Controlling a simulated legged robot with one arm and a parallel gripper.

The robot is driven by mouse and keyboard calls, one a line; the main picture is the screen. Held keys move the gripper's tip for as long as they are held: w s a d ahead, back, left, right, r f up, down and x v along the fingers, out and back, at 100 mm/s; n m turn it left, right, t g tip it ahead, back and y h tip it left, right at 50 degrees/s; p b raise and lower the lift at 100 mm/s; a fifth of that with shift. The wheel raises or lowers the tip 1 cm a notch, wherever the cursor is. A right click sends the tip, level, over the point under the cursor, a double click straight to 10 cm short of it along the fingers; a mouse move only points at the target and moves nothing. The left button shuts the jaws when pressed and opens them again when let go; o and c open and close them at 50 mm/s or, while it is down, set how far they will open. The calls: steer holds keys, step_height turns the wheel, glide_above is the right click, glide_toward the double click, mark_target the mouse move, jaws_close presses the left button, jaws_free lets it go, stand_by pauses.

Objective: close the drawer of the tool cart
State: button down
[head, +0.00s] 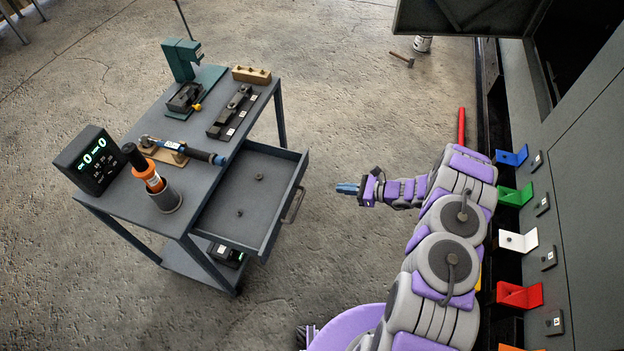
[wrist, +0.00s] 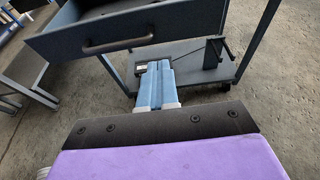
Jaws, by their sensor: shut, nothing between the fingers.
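The tool cart (head: 130,202) is a blue-grey metal cart at the left of the head view. Its drawer (head: 238,205) is pulled well out to the right and holds a few small dark parts. The drawer's bar handle (head: 294,205) is on its front panel, facing my arm. My gripper (head: 347,188) is shut and empty, with blue fingers, a short way right of the handle and apart from it. In the wrist view, the handle (wrist: 118,43) on the drawer front (wrist: 160,22) shows above and left of my fingertips (wrist: 156,68).
On the cart top are a digital display (head: 90,160), an orange-handled tool in a cup (head: 143,168), a torque wrench (head: 190,150) and a green press (head: 182,62). A grey enclosure with coloured brackets (head: 515,194) stands at the right. Concrete floor between is clear.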

steer(key=b, duration=0.2)
glide_toward(298, 183)
steer(key=x, duration=0.4)
steer(key=shift+s+a, duration=0.15)
steer(key=shift+a, duration=0.2)
steer(key=shift+w+a, duration=0.35)
steer(key=shift+a, duration=0.5)
steer(key=shift+r, duration=0.1)
